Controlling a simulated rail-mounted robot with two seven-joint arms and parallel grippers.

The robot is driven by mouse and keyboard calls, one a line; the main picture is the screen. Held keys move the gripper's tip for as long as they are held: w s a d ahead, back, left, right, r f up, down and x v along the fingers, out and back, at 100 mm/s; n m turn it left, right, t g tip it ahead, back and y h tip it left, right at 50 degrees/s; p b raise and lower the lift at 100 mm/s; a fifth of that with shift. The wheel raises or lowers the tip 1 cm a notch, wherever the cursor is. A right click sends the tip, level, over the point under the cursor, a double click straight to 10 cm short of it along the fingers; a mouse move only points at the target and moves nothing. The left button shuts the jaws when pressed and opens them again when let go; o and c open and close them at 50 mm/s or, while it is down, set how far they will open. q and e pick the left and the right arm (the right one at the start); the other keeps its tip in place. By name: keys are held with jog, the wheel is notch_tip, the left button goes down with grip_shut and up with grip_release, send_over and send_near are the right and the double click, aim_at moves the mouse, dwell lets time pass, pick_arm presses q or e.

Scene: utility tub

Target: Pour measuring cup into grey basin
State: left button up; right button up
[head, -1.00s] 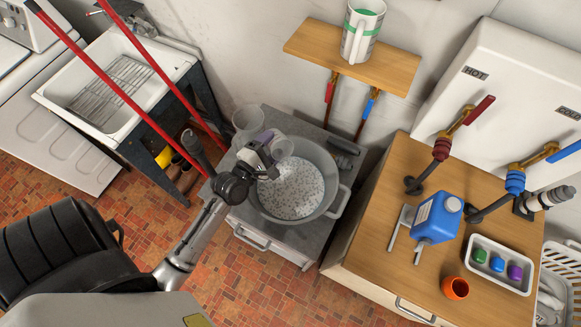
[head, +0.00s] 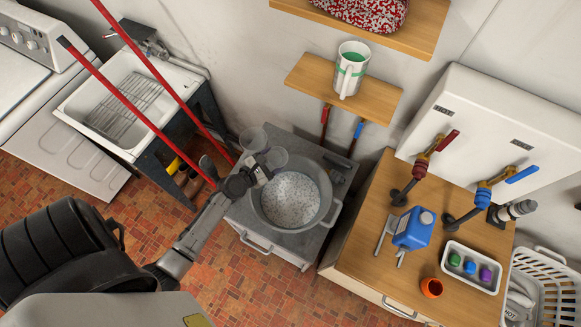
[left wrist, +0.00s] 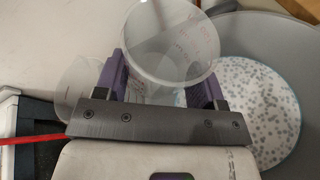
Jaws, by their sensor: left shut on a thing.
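The grey basin (head: 329,212) stands on a grey cabinet top and holds pale, speckled contents. My left gripper (head: 264,169) is shut on a clear measuring cup (head: 275,157) at the basin's back left rim. In the left wrist view, this cup (left wrist: 172,50) with red markings sits between the purple fingers of my gripper (left wrist: 172,92), its mouth facing the camera. It looks clear inside, and I cannot make out any contents. The basin (left wrist: 240,28) lies to its right there. My right gripper is not in view.
A second clear cup (head: 252,138) stands behind the held one, left of the basin. Above is a wooden shelf (head: 305,76) with a white-and-green jug (head: 350,66). At right, a wooden counter (head: 362,258) carries a blue bottle (head: 413,228), orange cup (head: 432,287) and white tray (head: 452,277).

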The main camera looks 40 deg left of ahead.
pick_arm(q)
jog(key=shift+n+g+h, duration=0.3)
jog(key=shift+n+h, duration=0.2)
jog(key=shift+n, duration=0.4)
jog(key=r+p, duration=0.4)
jog(key=a+r+p, duration=0.1)
jog(key=r+p, duration=0.2)
jog(key=p, duration=0.2)
jog(key=r+p, duration=0.4)
jog(key=shift+w+a+r, duration=0.2)
jog(key=shift+w+r, duration=0.05)
jog(key=shift+r, duration=0.1)
jog(key=shift+w+a+r+n+g+h+p, duration=0.15)
jog(key=shift+a+n+g+h+p, duration=0.1)
jog(key=shift+a+n+p, duration=0.2)
jog(key=shift+w+a+r+n+g+h+p, duration=0.15)
jog(key=shift+a+n+h+p, duration=0.15)
jog(key=shift+n+p, duration=0.25)
jog(key=shift+s, duration=0.1)
